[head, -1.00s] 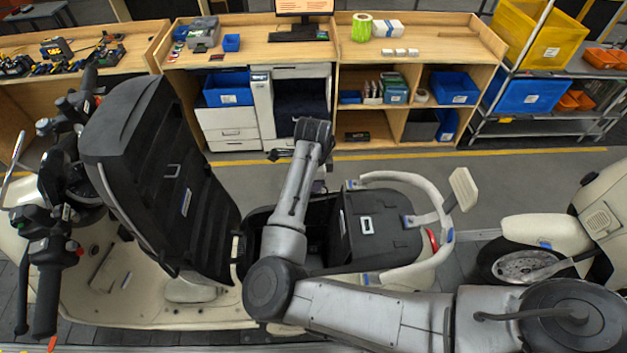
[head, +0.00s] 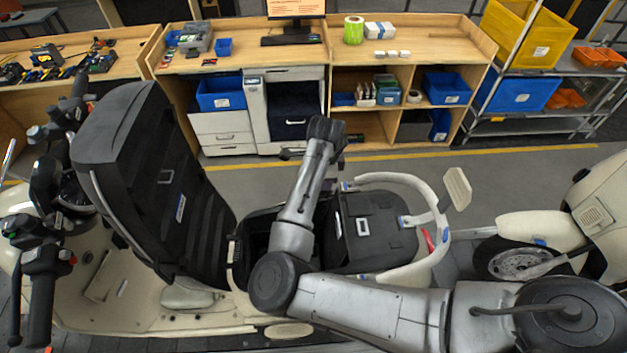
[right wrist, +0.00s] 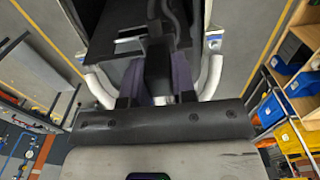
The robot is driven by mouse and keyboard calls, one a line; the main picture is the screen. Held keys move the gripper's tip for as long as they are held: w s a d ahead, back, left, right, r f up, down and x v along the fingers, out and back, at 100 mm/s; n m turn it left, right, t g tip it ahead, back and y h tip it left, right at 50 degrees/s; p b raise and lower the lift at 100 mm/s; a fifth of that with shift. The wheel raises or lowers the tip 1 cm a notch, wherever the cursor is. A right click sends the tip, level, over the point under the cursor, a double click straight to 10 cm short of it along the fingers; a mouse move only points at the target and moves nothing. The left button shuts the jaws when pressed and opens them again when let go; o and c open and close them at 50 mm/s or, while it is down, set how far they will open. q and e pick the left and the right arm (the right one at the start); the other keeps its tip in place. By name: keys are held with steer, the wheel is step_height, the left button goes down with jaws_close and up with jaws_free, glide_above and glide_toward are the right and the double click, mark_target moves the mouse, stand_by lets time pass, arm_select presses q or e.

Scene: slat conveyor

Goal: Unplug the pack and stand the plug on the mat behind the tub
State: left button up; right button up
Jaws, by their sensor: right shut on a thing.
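In the right wrist view, my right gripper (right wrist: 157,66) is shut on a dark plug (right wrist: 158,86), with purple-grey fingers on both sides and a black cable leading away from it. In the head view my right arm reaches over the opened scooter, and its wrist hides the fingertips and plug. The tub (head: 257,232) is the dark opening under the raised seat, partly covered by my arm. Behind it, to the right, lies a black surface with a white-edged rectangle, seemingly the mat (head: 385,235). I cannot make out the pack clearly. My left gripper is not in view.
The raised black seat (head: 150,190) stands left of the tub. A pale grab rail (head: 440,225) curves around the rear. A second scooter (head: 530,235) stands at the right. Wooden benches (head: 420,40) line the back, beyond a clear floor strip.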

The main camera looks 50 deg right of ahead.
steer(key=s+d, duration=0.7)
steer(key=d, duration=0.3)
steer(key=shift+d+r, duration=0.15)
steer(key=shift+r, duration=0.15)
steer(key=shift+w, duration=0.1)
stand_by(0.4)
steer(key=shift+f+b, duration=1.95)
steer(key=shift+f, duration=3.1)
steer(key=shift+f+b, duration=0.3)
steer(key=shift+f, duration=0.4)
steer(key=shift+f, duration=0.4)
